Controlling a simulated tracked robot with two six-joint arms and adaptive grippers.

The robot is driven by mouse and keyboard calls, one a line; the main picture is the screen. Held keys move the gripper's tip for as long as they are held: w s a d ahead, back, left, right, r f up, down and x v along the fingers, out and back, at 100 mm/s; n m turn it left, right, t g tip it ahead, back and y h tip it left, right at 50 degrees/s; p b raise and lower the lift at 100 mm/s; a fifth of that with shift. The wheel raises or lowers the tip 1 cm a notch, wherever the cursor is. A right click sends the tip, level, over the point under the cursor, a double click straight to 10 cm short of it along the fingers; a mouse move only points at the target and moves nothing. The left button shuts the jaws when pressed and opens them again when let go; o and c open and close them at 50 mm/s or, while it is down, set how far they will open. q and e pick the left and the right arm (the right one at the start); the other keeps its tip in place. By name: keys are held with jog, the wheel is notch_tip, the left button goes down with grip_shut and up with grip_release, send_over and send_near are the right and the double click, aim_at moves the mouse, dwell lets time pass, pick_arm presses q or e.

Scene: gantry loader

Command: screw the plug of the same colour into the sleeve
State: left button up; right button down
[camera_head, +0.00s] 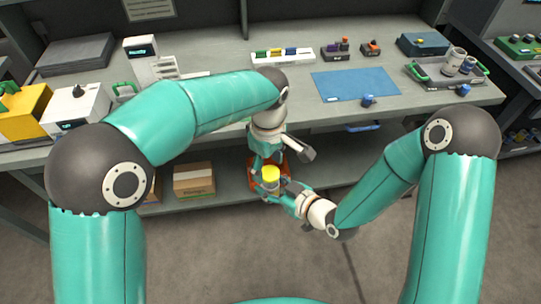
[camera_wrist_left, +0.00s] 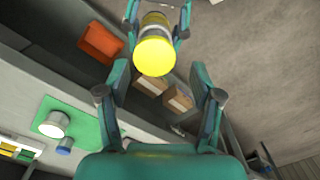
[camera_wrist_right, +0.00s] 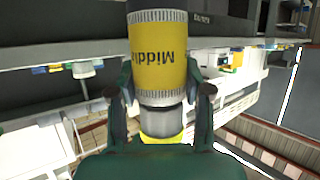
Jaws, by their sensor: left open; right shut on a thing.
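A metal sleeve (camera_wrist_right: 161,50) with a yellow band lettered "Middle" and knurled rims fills the middle of the right wrist view. My right gripper (camera_head: 279,190) is shut on it below the bench front. A grey neck and a yellow plug end (camera_wrist_right: 165,139) show at one end of the sleeve; how deep the plug sits is hidden. The bright yellow end faces my left gripper in the left wrist view (camera_wrist_left: 154,57). My left gripper (camera_wrist_left: 160,78) is open and empty, its fingers just short of the yellow end. In the head view it is directly above.
On the bench stand a white rack (camera_head: 296,58) with coloured plugs, a blue mat (camera_head: 345,88) with a blue plug (camera_head: 368,100) at its front edge, and a tray (camera_head: 428,81) with white-topped cylinders. An orange bin (camera_wrist_left: 100,43) and a cardboard box (camera_head: 194,181) are on the lower shelf.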

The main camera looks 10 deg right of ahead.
aim_at(270, 172)
pick_arm(q)
jog(key=n, duration=0.4)
jog(key=shift+r, duration=0.25)
jog(key=n, duration=0.4)
jog(key=shift+r+n, duration=0.2)
jog(key=shift+n, duration=0.1)
jog(key=n, duration=0.5)
jog(key=shift+w+d+r, duration=0.1)
jog(key=shift+d+r, duration=0.05)
jog(key=shift+r, duration=0.25)
jog(key=shift+d+r, duration=0.15)
jog(key=shift+r, duration=0.2)
jog(key=shift+f, duration=0.1)
jog(key=shift+f, duration=3.95)
